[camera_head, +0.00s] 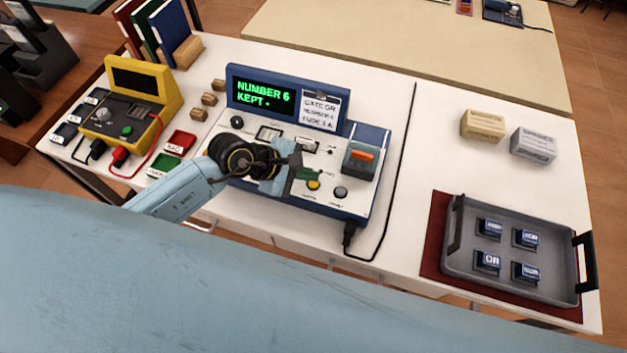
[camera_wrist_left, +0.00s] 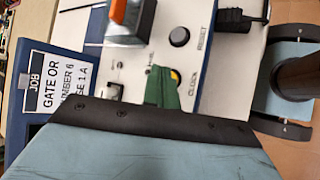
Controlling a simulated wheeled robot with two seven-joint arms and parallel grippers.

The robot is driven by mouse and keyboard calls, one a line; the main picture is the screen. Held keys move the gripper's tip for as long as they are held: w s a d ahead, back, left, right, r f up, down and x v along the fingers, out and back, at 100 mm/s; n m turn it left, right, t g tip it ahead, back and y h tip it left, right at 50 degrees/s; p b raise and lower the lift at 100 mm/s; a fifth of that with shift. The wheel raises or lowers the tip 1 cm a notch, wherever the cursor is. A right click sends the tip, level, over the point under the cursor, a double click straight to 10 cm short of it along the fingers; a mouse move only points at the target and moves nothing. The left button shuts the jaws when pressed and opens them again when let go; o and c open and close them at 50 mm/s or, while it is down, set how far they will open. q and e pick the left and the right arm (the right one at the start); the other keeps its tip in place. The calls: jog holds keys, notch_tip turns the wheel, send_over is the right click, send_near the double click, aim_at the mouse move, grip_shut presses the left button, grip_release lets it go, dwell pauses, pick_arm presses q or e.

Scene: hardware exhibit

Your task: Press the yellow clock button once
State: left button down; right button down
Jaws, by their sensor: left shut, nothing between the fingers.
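The yellow clock button (camera_head: 313,185) is on the front part of the blue and white console (camera_head: 278,193). In the left wrist view the clock button (camera_wrist_left: 177,77) shows beside the word CLOCK, partly hidden by green fingertips. My left gripper (camera_head: 306,174) is shut and empty, its green fingertips over or just beside the button. The gripper also shows in the left wrist view (camera_wrist_left: 162,90). I cannot tell whether the fingertips touch the button. The console's display (camera_head: 263,97) reads "NUMBER 6 KEPT •". My right gripper is not in view.
A dark reset button (camera_head: 340,192) sits right of the clock button. An orange-topped switch (camera_head: 361,155) stands behind them. A job card (camera_head: 320,110) is beside the display. A yellow meter (camera_head: 130,105) stands left, a grey tray (camera_head: 455,263) of blue blocks right.

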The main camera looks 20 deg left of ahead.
pick_arm(q)
jog(key=shift+f, duration=0.15)
dwell(0.6)
jog(key=shift+f+b, duration=0.3)
jog(key=shift+b, duration=0.1)
jog(key=shift+f+b, duration=0.45)
jog(key=shift+f, duration=0.05)
dwell(0.5)
jog(key=shift+r, duration=0.1)
jog(key=shift+r+p, duration=0.75)
jog(key=shift+r, duration=0.05)
notch_tip(320, 180, up, 5)
jog(key=p, duration=0.4)
dwell(0.5)
